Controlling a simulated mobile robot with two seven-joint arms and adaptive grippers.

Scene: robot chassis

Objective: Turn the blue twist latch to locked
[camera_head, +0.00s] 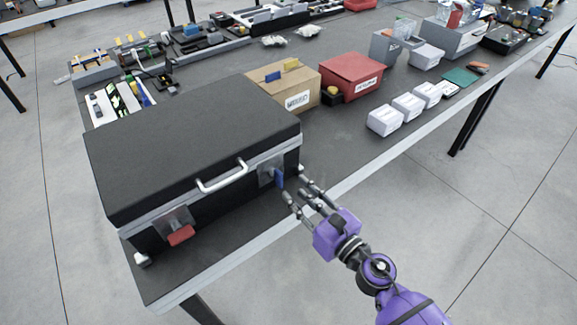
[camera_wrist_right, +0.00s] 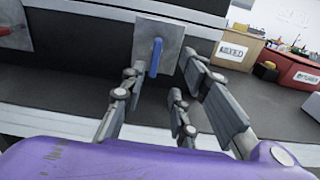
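The blue twist latch (camera_head: 279,178) sits on a metal plate at the right of the front of a black case (camera_head: 190,150). In the right wrist view the latch (camera_wrist_right: 156,57) stands close to upright, tilted slightly, on its grey plate (camera_wrist_right: 170,40). My right gripper (camera_head: 305,190) is in front of the latch, its fingers spread. In the wrist view the open fingers (camera_wrist_right: 165,85) point at the latch, which shows between them; I cannot tell whether any finger touches it. My left gripper is not in view.
A red latch (camera_head: 181,235) sits at the left of the case front, below a white handle (camera_head: 222,176). A cardboard box (camera_head: 290,88), a red box (camera_head: 350,72) and white small boxes (camera_head: 385,120) stand to the right on the dark table. The floor before the table is clear.

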